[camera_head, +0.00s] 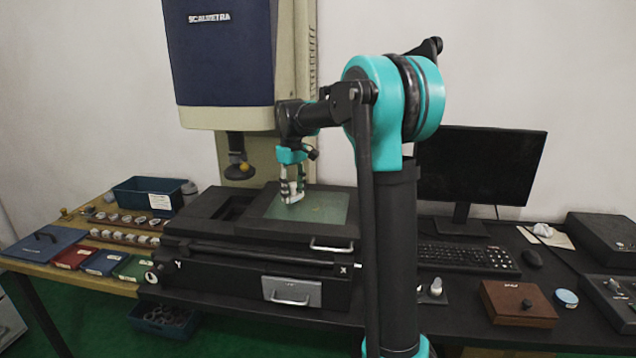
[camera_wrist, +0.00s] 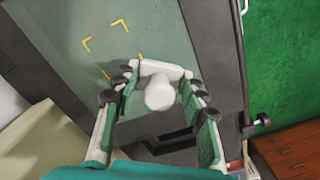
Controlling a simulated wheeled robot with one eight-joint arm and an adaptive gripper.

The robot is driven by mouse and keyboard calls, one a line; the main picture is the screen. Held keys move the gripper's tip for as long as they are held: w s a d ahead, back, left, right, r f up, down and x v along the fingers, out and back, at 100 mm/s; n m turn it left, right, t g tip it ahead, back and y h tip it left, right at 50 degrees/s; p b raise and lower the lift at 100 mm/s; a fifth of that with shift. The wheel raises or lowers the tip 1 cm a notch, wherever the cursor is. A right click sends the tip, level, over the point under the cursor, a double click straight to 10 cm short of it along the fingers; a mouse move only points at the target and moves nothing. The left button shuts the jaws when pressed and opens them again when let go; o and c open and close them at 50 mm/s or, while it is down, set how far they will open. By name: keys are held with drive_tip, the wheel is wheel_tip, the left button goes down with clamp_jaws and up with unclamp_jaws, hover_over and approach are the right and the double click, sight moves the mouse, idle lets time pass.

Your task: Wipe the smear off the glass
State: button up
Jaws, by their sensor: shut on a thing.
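The glass (camera_head: 328,208) is a greenish plate set in the dark stage of the measuring machine. In the wrist view the glass (camera_wrist: 150,20) bears yellow corner marks. My gripper (camera_head: 292,188) points down over the left part of the glass. In the wrist view my gripper (camera_wrist: 158,98) is shut on a white wiper (camera_wrist: 160,92) with a rounded knob and a pale bar-shaped base. The wiper is at or just above the glass; I cannot tell whether it touches. I cannot make out a smear in either view.
The machine's column and head (camera_head: 222,60) stand behind the stage. A monitor (camera_head: 480,175), keyboard (camera_head: 467,257) and brown box (camera_head: 518,302) are on the right. A blue bin (camera_head: 148,197) and rows of rings are on the left bench.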

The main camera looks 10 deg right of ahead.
sight(293, 184)
drive_tip(key=shift+r, duration=2)
